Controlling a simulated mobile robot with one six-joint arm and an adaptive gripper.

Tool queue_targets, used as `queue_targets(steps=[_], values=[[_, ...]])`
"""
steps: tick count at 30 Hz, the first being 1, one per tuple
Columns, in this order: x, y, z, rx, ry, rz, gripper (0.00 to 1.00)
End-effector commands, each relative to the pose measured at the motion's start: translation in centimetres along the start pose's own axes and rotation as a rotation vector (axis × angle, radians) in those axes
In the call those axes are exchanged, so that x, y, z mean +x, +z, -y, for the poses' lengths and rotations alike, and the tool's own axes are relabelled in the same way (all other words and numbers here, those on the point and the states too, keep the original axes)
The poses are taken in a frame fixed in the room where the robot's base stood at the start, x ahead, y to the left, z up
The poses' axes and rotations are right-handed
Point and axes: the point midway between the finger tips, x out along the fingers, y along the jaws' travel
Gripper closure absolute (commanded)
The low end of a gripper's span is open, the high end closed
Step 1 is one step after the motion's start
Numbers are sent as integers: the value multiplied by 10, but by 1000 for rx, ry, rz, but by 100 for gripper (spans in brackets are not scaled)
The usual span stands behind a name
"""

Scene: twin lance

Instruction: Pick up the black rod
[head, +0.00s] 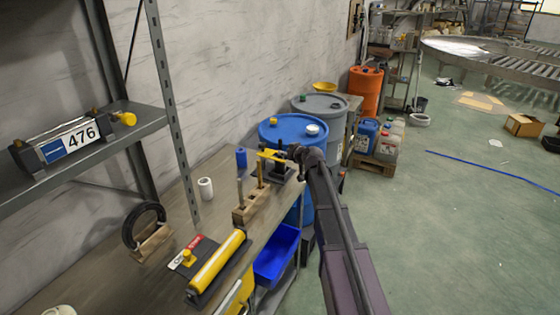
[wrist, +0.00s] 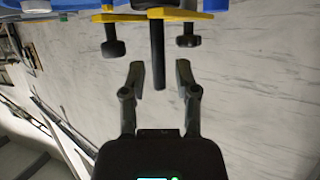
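In the wrist view the black rod (wrist: 157,60) runs down from a yellow holder (wrist: 195,15), with a black knob on each side of it. My gripper (wrist: 160,76) is open. The rod's free end shows between its two fingers, with a gap on both sides, so I see no contact. In the head view my gripper (head: 290,151) is at the yellow holder (head: 268,155) on a dark stand, at the far end of the bench. There I cannot make out the rod apart from my gripper.
The wooden bench (head: 105,263) carries a wooden block with upright tools (head: 250,206), a yellow roller (head: 218,262), a black ring (head: 130,228) on a wooden stand and a white cup (head: 205,189). A blue barrel (head: 275,133) stands behind the holder. Open floor lies to the right.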

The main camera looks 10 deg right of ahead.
Motion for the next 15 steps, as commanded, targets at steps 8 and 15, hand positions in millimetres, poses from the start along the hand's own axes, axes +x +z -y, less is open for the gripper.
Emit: queue_targets(steps=[8, 15], values=[[1, 0, -1, 1, 1, 0, 61], [9, 0, -2, 0, 1, 0, 61]])
